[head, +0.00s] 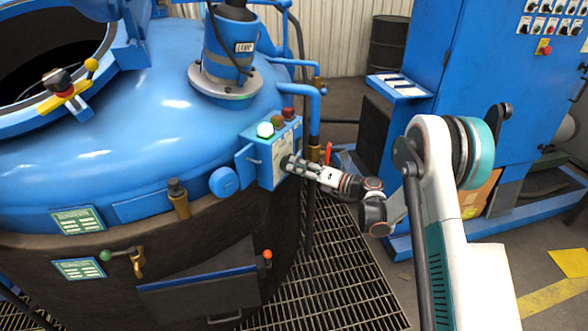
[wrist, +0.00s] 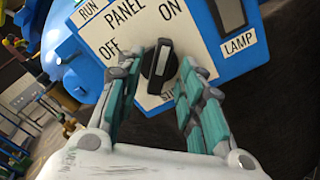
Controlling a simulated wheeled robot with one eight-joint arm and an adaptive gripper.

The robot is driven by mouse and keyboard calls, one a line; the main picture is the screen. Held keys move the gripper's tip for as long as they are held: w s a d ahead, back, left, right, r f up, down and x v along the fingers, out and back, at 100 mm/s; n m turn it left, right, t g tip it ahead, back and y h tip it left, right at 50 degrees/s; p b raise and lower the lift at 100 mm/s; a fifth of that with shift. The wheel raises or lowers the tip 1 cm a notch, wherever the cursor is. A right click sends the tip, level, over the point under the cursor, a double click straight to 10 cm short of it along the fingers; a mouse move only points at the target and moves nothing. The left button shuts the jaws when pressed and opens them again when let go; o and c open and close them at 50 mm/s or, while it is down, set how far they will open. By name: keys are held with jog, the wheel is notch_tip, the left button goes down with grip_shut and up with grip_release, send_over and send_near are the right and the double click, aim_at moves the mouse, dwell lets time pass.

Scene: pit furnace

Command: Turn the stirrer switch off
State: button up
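The stirrer switch is a black rotary knob (wrist: 160,64) with a pale line on it, on a white panel plate (wrist: 100,48). "OFF" is printed to its left and "ON" above right; its upper end leans slightly toward "ON". A label below it is partly hidden and starts "STI". My gripper (wrist: 157,68) is open, with one teal-padded finger on each side of the knob. Small gaps seem to show; contact is hard to tell. In the head view my gripper (head: 287,163) is at the blue control box (head: 264,178), and hides the knob.
A "LAMP" switch (wrist: 230,14) is beside the plate in the wrist view. A red-handled valve (head: 328,152) and pipes stand right of the box. A blue cabinet (head: 490,100) stands further right.

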jog(key=shift+x, duration=1.05)
grip_shut()
